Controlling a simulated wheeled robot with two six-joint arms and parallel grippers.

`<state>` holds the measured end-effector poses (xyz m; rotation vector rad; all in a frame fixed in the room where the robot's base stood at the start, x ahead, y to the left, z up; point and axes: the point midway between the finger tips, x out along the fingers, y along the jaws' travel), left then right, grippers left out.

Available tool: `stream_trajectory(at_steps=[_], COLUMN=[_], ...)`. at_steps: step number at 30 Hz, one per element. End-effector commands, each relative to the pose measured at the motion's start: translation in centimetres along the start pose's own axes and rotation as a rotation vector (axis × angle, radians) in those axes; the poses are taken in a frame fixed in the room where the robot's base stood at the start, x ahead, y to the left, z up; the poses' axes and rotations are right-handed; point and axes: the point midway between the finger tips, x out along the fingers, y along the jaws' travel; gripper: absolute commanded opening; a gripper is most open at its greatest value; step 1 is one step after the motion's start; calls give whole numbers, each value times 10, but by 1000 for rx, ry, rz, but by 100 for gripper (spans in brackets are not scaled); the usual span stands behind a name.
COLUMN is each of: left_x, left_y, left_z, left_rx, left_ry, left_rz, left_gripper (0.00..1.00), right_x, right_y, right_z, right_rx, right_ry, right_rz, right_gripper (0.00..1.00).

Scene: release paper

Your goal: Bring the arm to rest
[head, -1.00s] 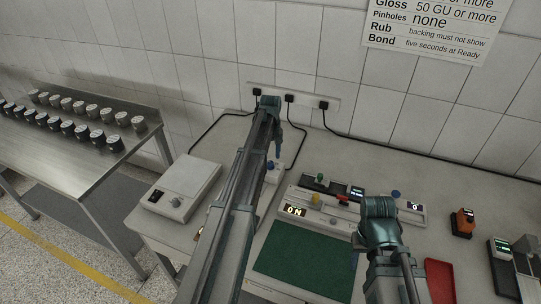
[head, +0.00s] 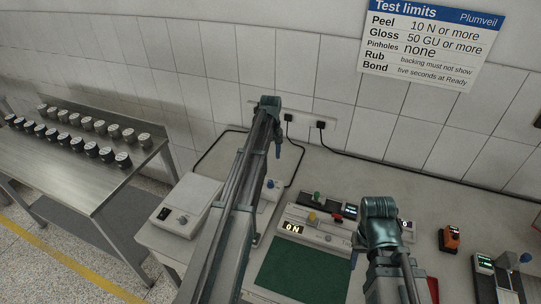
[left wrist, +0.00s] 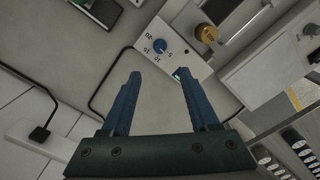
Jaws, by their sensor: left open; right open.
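My left arm reaches up the middle of the head view, and my left gripper (head: 278,150) hangs from its end over the back of the bench. In the left wrist view my left gripper (left wrist: 155,72) has its two blue fingers well apart with nothing between them. A small box with a blue dial (left wrist: 160,45) lies beyond the fingertips; it also shows in the head view (head: 270,190). My right gripper (head: 356,238) shows only as a small part beside the end of my right arm, over the bench. I see nothing held in it.
An orange tool (head: 450,238) stands right. A steel table (head: 60,170) with several jars is far left.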

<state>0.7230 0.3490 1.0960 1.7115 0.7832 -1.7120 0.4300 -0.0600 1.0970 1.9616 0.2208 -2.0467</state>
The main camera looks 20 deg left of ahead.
Motion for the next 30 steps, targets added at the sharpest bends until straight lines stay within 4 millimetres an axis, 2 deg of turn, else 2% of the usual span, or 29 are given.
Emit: stream_trajectory(at_steps=[9,11,13,14,17,21,24,27,30], left_x=[1,2,8,11,25,48,64,77,87], left_y=[0,1,6,8,18,22,14,1,-14], left_z=[0,6,25,38,97,199,267,324,366], left_rx=[1,13,53,81,221,486,681,859,1006], left_ry=[0,0,0,0,1,3,3,4,5], left_rz=[0,-1,-4,-7,-19,-45,-64,-83,-97], left_gripper=[61,61,61,61,61,61,61,61,61], right_x=[1,2,8,11,25,48,64,77,87], right_y=[0,0,-1,-1,-2,-4,-6,-7,-8], right_z=[0,0,0,-1,-2,-3,-4,-4,-5], right_rx=[0,0,-1,-1,-2,-5,-6,-8,-10], right_ry=[0,0,0,0,0,0,0,0,0], right_rz=[0,0,0,0,1,1,2,2,2], right_gripper=[50,50,50,50,50,50,50,50,50])
